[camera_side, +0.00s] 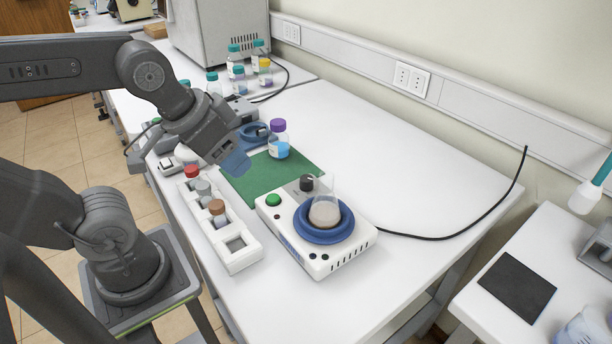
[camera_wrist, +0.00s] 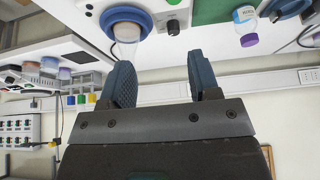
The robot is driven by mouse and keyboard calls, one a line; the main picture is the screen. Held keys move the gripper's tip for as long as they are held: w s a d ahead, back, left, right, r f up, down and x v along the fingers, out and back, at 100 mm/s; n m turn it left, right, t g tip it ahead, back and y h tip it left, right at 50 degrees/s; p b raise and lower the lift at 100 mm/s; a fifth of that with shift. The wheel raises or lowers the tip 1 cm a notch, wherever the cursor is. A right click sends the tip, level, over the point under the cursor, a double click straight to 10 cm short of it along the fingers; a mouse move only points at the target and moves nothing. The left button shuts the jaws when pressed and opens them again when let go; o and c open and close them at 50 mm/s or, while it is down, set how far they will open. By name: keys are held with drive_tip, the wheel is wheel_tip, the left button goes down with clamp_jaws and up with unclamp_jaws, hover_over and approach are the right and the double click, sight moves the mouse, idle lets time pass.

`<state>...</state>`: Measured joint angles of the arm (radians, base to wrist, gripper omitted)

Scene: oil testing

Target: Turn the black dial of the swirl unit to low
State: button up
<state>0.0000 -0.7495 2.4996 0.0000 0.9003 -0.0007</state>
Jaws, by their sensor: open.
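The swirl unit (camera_side: 290,243) is a white box with a blue round platform (camera_side: 322,238), a green button (camera_side: 273,200) and a black dial (camera_side: 307,183) on top. A beaker (camera_side: 325,212) with pale greyish-pink liquid stands on the platform. In the wrist view the dial (camera_wrist: 173,28) shows beyond the fingertips, beside the beaker (camera_wrist: 127,33). My gripper (camera_wrist: 160,75) is open and empty, its two blue fingers apart. In the side view my gripper (camera_side: 237,162) is above the bench, left of the dial and clear of it. The dial's exact setting is too small to read.
A white rack (camera_side: 236,250) with several capped vials stands left of the unit. A green mat (camera_side: 262,178) lies behind it, with a purple-capped bottle (camera_side: 279,140). A second device with a blue platform (camera_side: 254,132) stands farther back. The bench right of the mat is clear.

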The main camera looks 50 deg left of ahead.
drive_tip(key=w+r+n+g, duration=0.2)
drive_tip(key=w+n+g, duration=0.15)
drive_tip(key=w, duration=0.45)
drive_tip(key=n+g, duration=0.2)
drive_tip(key=n, duration=0.3)
approach(306, 178)
wheel_tip(306, 178, down, 9)
drive_tip(key=shift+f, duration=0.25)
drive_tip(key=shift+c, duration=0.5)
drive_tip(key=c, duration=0.8)
